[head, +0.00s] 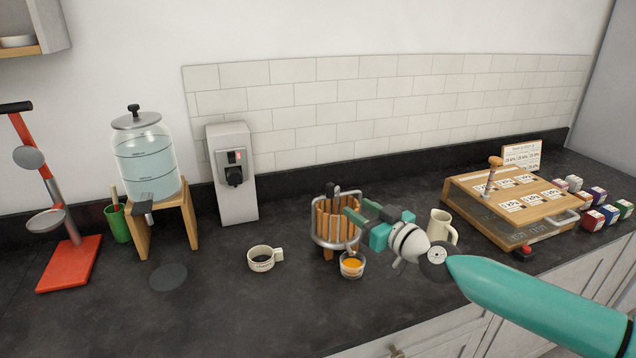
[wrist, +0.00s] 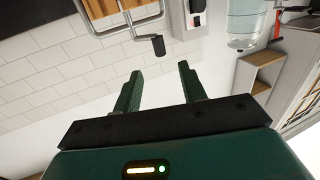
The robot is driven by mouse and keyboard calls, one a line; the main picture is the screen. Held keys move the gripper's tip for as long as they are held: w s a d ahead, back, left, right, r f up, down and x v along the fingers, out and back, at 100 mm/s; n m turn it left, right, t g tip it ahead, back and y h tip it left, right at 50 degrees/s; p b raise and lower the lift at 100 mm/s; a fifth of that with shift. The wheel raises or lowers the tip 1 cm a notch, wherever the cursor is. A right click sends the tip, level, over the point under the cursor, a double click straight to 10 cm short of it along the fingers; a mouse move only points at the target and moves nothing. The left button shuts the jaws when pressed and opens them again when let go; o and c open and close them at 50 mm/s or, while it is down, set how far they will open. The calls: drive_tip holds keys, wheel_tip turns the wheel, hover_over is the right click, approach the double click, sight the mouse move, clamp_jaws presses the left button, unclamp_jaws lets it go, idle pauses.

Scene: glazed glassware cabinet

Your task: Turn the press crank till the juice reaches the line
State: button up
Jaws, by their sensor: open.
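The press (head: 323,222) is a wooden-slatted basket in a metal frame, standing on the counter in the head view. A small glass of orange juice (head: 352,265) stands at its front foot; I cannot make out a line on it. My gripper (head: 358,214) is at the right side of the press, partly covering it. In the wrist view, which looks upside down, my gripper (wrist: 160,72) is open with nothing between its fingers. The crank's black grip (wrist: 151,45) on a bent metal rod lies just beyond the fingertips, apart from them.
A cream mug (head: 440,226) stands right of my gripper, near my arm. A cream cup (head: 262,258) is left of the press. A wooden case (head: 540,232) and a grey dispenser (head: 232,190) stand farther out. A water jar (head: 147,165) sits on a wooden stand.

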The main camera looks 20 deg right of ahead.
sight(333, 191)
drive_tip(key=shift+r, duration=0.15)
drive_tip(key=x, duration=1.3)
drive_tip(key=shift+w, duration=0.25)
drive_tip(key=shift+c, duration=0.2)
clamp_jaws()
